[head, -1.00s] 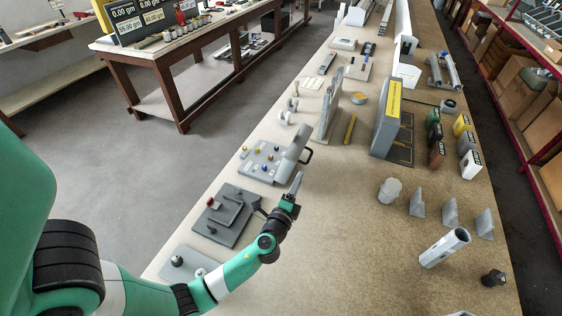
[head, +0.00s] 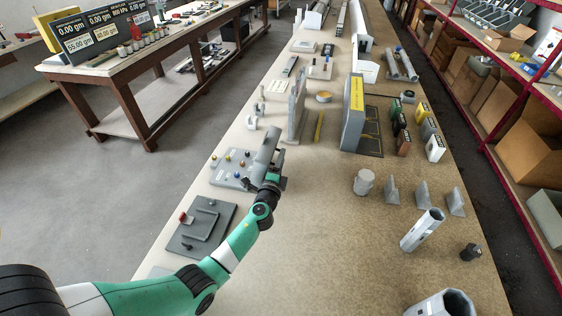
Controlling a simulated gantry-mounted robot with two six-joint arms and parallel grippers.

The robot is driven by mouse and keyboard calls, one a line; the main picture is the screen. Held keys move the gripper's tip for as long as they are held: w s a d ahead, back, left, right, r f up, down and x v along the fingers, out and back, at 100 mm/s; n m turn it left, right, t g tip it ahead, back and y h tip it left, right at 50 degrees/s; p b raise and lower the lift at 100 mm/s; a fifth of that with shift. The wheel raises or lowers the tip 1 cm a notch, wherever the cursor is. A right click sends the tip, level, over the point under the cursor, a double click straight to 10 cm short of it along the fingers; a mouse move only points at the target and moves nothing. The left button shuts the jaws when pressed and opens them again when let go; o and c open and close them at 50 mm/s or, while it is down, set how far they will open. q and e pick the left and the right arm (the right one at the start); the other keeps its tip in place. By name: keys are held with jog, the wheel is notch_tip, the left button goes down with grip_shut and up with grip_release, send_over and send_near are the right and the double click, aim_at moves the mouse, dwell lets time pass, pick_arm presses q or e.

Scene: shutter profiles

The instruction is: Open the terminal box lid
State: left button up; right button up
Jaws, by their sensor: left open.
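A flat grey panel (head: 224,176) with several coloured knobs lies on the bench left of centre; I take it to be part of the terminal box. A grey slab (head: 265,146), which looks like its lid, stands steeply tilted at the panel's right edge. My left gripper (head: 270,181) is open at the slab's lower right side. It covers the slab's lower part, and the slab's dark handle is hidden or lost against the gripper. I cannot tell whether the fingers touch it. My right gripper is not in view.
A grey plate with a raised bracket (head: 200,226) lies nearer, beside my left arm. A tall grey box with a yellow label (head: 353,112) stands farther back. The bench right of my gripper is clear.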

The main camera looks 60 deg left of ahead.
pick_arm(q)
jog(key=shift+c, duration=0.3)
grip_shut()
jog(key=shift+f, duration=0.15)
dwell(0.9)
